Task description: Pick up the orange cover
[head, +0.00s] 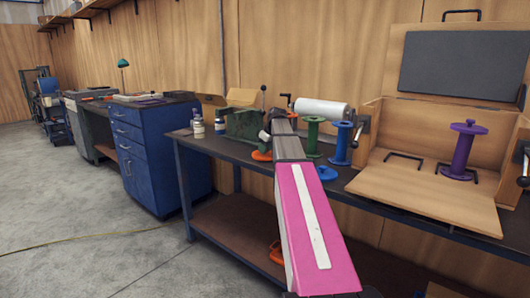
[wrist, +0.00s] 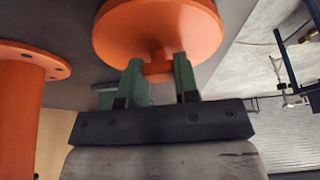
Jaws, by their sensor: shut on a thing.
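The orange cover (wrist: 160,28) is a round disc with a short knob, at the top centre of the wrist view. My gripper (wrist: 158,78) has its two green fingers on either side of the knob and is shut on it. In the head view my arm hides most of the gripper. Some orange (head: 262,156) shows on the bench beside the end of my arm; I cannot tell whether it is the cover or the pipe. An orange flanged pipe (wrist: 22,95) stands close by at the left of the wrist view.
The workbench (head: 222,147) carries a green spool (head: 312,138), a blue spool (head: 340,145), a blue disc (head: 322,173), a white roll (head: 322,109), a green vise (head: 243,124) and small bottles (head: 198,127). An open wooden case (head: 425,190) with a purple spool (head: 463,150) lies right.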

